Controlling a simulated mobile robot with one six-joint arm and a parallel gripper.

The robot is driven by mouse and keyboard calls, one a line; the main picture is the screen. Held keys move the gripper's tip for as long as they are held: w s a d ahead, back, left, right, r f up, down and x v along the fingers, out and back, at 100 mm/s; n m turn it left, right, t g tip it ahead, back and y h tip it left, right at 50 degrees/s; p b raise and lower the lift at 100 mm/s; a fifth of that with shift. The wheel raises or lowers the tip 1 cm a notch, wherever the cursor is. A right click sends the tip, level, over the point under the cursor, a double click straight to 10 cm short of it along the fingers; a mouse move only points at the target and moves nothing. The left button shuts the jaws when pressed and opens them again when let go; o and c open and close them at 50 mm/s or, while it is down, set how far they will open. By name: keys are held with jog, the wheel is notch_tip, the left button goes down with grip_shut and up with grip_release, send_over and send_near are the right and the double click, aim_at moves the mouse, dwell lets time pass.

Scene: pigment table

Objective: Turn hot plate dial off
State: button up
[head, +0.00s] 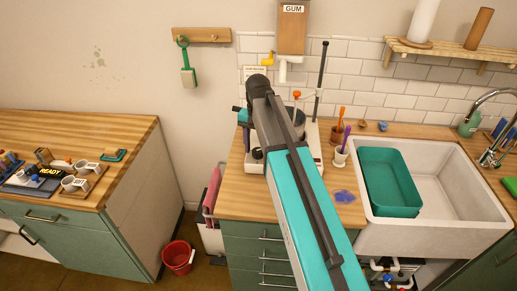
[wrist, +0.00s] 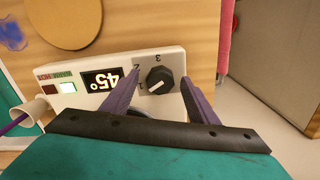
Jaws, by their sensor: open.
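The hot plate (head: 313,163) is white and stands on the wooden counter, partly hidden by my arm in the head view. The black dial (wrist: 159,80) sits right of the display, marked with numbers including 2 and 3. Its white pointer line slants toward the lower left. My gripper (wrist: 160,77) is open, its two fingers to either side of the dial in the picture. I cannot tell whether the fingertips touch it.
A cup with a purple-handled tool (head: 340,155) stands right of the hot plate. A vertical rod (head: 320,80) rises behind it. A sink (head: 440,190) with a teal basin (head: 390,183) is further right. A round wooden board (wrist: 72,20) lies near the panel.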

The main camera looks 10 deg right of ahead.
jog(key=shift+c, duration=0.2)
jog(key=c, duration=1)
jog(key=shift+d, duration=0.15)
jog(key=shift+n, duration=0.3)
jog(key=n, duration=0.5)
jog(key=shift+n, duration=0.4)
jog(key=n, duration=0.5)
jog(key=shift+n+p, duration=0.3)
jog(key=shift+p, duration=0.1)
jog(key=shift+a, duration=0.2)
